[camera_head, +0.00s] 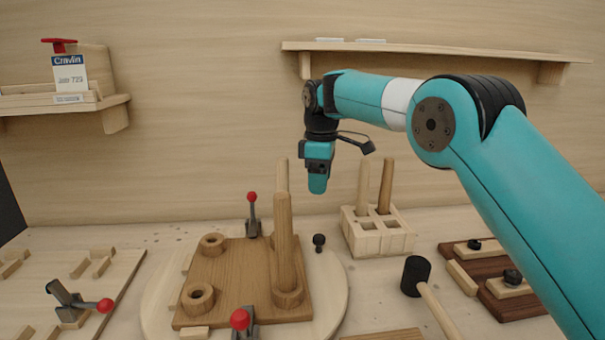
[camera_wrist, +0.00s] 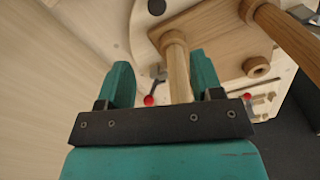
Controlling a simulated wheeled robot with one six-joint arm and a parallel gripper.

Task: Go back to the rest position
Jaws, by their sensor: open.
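My teal gripper (camera_head: 318,184) points down above the back right of the wooden chair seat board (camera_head: 235,268). In the wrist view my gripper (camera_wrist: 162,75) is open, with its two teal fingers apart. A pale leg (camera_wrist: 177,70) standing in the board shows between the fingers in that view. In the head view this back leg (camera_head: 282,174) is partly hidden behind a thicker front leg (camera_head: 285,240), and my gripper is to its right, apart from it. The board also has two empty round sockets, at its back left (camera_head: 212,243) and front left (camera_head: 198,298).
The board lies on a round pale plate (camera_head: 334,300) with red-knobbed clamps (camera_head: 252,215). A block (camera_head: 378,236) holding two pegs stands behind right. A black-headed mallet (camera_head: 416,276) and dark fixture boards (camera_head: 500,290) lie right. Wall shelves (camera_head: 430,49) are above.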

